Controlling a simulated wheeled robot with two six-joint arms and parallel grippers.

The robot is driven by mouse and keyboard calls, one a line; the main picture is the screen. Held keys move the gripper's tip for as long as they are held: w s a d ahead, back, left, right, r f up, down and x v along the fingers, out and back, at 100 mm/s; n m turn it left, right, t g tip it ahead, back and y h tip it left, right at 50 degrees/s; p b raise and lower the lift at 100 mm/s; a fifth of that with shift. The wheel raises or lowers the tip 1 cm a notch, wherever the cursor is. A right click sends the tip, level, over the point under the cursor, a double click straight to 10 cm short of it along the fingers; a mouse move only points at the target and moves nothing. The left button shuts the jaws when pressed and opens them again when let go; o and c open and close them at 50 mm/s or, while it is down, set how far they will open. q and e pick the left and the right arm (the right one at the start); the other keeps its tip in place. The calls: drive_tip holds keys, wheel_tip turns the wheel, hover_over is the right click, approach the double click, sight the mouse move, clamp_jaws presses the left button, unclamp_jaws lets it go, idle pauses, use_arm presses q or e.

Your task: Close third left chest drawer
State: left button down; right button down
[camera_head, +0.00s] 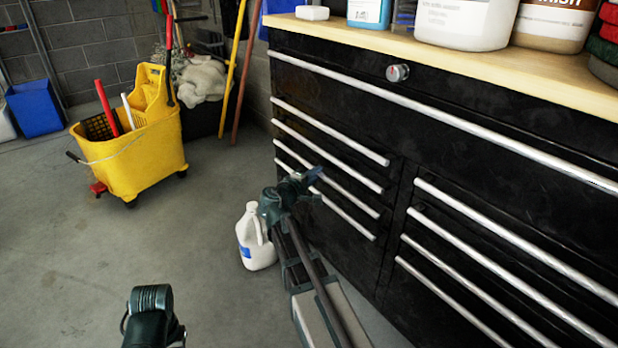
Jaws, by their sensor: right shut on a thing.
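The black chest (480,150) fills the right side, with a left column of drawers under one wide top drawer. The third left drawer's silver handle (350,195) runs slanted across the front. Its front looks flush or nearly flush with its neighbours; a small gap cannot be ruled out. My right gripper (316,178) is at the middle of this handle, shut on it, and its dark body covers part of the handle and the lower drawer front. Only a dark part of my left arm shows at the bottom left; its gripper is out of view.
A white jug (254,240) stands on the floor just left of my right arm. A yellow mop bucket (130,155) stands farther back left. Containers (465,22) stand on the wooden top (400,45). The floor at left front is clear.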

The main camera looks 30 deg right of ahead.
drive_tip(key=shift+d, duration=0.15)
drive_tip(key=c, duration=0.8)
unclamp_jaws()
drive_tip(key=p+v, duration=0.2)
drive_tip(key=v, duration=1.1)
drive_tip(key=shift+a+r, duration=0.2)
drive_tip(key=shift+a, duration=0.15)
